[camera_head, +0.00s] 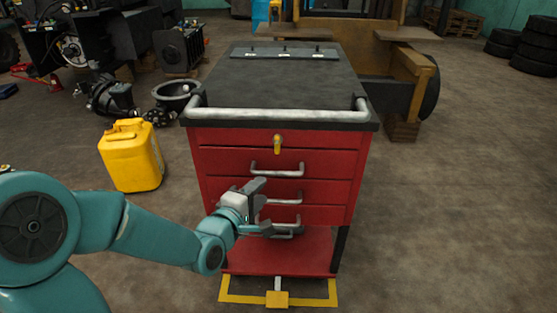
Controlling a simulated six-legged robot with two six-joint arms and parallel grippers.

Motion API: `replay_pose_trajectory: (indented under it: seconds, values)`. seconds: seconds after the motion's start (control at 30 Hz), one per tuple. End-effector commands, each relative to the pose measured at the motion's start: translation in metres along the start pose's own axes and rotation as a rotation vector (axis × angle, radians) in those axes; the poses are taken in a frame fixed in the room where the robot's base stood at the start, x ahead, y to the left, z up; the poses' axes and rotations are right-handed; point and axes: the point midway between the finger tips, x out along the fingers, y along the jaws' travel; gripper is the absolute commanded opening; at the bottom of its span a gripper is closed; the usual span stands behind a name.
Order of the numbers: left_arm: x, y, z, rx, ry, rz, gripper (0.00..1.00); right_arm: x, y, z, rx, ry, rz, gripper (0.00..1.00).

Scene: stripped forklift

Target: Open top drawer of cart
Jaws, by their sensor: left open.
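A red tool cart (353,150) with a black top stands in the middle of the camera_head view, its drawer front facing me. The top drawer (230,137) is closed and has a yellow key-like piece (277,143) at its middle. Below it are more closed drawers with grey bar handles, the uppermost handle (277,170) being clear to see. My left gripper (264,207) is open and empty, in front of the lower drawers and below the top drawer. It partly hides the lower handles. I cannot tell if it touches the cart. My right gripper is not in view.
A grey push bar (275,115) runs across the cart's front top edge. A yellow jerrycan (131,156) stands on the floor left of the cart. A yellow frame (277,299) lies at the cart's foot. Forklift parts (180,50) fill the back left. Floor at right is clear.

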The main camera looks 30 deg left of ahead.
Motion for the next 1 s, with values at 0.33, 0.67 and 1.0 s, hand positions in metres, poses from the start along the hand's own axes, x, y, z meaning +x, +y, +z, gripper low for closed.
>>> replay_pose_trajectory:
  seconds: [0.33, 0.67, 1.0]
  values:
    - [0.075, -0.003, 0.001, 0.000, -0.002, 0.000, 0.40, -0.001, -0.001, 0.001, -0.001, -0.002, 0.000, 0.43]
    - [0.111, -0.002, 0.001, -0.001, -0.001, 0.000, 0.40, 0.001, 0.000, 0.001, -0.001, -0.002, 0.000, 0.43]
    - [0.113, -0.001, 0.001, -0.001, -0.001, 0.000, 0.21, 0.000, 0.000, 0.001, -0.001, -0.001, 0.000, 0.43]
